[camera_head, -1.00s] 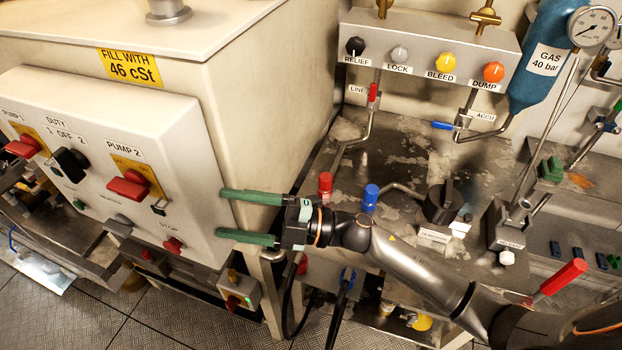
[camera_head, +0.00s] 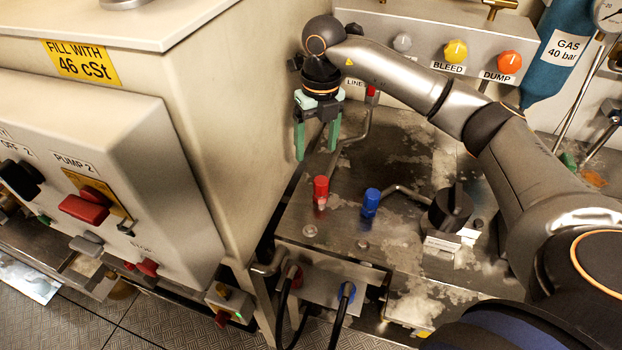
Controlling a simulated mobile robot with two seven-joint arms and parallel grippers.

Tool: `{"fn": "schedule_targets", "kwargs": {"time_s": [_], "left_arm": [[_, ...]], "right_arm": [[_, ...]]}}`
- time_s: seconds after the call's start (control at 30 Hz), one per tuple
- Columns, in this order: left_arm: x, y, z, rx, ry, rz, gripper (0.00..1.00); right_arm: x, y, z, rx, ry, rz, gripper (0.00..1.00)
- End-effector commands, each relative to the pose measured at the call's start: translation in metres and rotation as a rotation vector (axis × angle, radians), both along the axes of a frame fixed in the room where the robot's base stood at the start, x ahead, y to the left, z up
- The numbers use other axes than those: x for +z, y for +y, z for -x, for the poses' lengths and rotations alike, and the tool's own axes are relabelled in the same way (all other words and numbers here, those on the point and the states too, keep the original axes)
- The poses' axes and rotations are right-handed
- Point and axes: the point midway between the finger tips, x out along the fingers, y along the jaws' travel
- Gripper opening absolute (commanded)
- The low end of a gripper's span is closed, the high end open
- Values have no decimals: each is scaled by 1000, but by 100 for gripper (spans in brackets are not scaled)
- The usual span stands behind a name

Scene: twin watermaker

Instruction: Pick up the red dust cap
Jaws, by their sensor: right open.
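The red dust cap (camera_head: 320,187) stands upright on the worn metal bench top, to the left of a similar blue cap (camera_head: 371,200). My right gripper (camera_head: 315,154) hangs with its two green fingers pointing down, apart and empty. In the picture it is just above the red cap; it is not touching it. How far behind or above the cap it is, I cannot tell exactly. My left gripper is not in view.
A black knob (camera_head: 451,208) stands right of the blue cap. The white cabinet (camera_head: 215,110) rises close on the left of my gripper. The valve panel (camera_head: 420,40) is behind my right arm. Black hoses (camera_head: 337,318) hang at the bench front.

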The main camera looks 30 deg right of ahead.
Motion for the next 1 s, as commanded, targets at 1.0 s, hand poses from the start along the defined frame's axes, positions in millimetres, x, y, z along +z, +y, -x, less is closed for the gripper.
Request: {"fn": "schedule_targets", "kwargs": {"time_s": [1.0], "left_arm": [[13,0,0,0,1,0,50]], "right_arm": [[-112,-16,7,-27,0,51,78]]}}
